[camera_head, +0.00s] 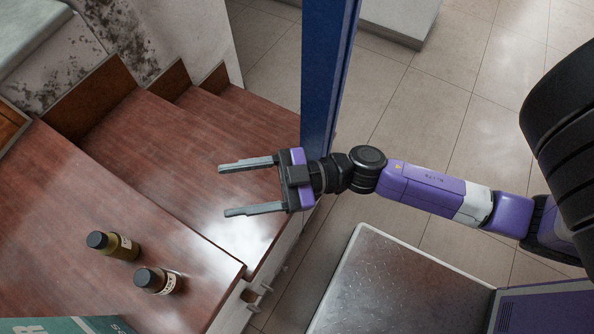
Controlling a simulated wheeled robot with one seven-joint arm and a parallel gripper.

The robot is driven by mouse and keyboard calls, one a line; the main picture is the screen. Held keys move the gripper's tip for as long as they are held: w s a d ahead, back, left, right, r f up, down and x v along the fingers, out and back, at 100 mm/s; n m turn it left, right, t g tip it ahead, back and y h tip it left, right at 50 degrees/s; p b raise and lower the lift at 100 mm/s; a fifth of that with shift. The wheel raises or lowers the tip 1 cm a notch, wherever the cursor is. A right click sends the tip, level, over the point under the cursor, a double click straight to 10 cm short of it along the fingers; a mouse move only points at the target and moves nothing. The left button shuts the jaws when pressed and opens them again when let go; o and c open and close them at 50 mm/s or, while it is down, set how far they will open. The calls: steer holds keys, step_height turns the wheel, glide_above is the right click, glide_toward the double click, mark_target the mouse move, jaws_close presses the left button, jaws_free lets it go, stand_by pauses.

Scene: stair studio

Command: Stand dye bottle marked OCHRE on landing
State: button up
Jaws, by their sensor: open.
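One bottle (125,248) is olive-yellow with a label turned mostly away. The other bottle (167,284) is brown with a pale label. The lettering on both is too small to read, so I cannot tell which is OCHRE. My gripper (222,190) is open and empty, its fingers pointing left over the steps. It is apart from both bottles, up and to the right of them.
Wooden steps (185,150) lie beside the wide surface. A blue post (325,70) rises close behind my gripper. A teal printed item (75,325) lies at the bottom left edge. Tiled floor (410,120) is open at the right. The wide surface is clear left of the bottles.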

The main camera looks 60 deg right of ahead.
steer(key=s+d+m+h, duration=0.1)
steer(key=s+m+h, duration=0.4)
steer(key=s, duration=0.3)
steer(key=s+d+m+h, duration=0.2)
steer(key=s+m+h, duration=0.3)
steer(key=s+h, duration=0.3)
steer(key=shift+s+d+f+m, duration=0.2)
steer(key=shift+s+d+m, duration=0.05)
steer(key=shift+m, duration=0.05)
steer(key=shift+r, duration=0.1)
step_height(320, 180, up, 5)
steer(key=p, duration=0.5)
steer(key=shift+r, duration=0.15)
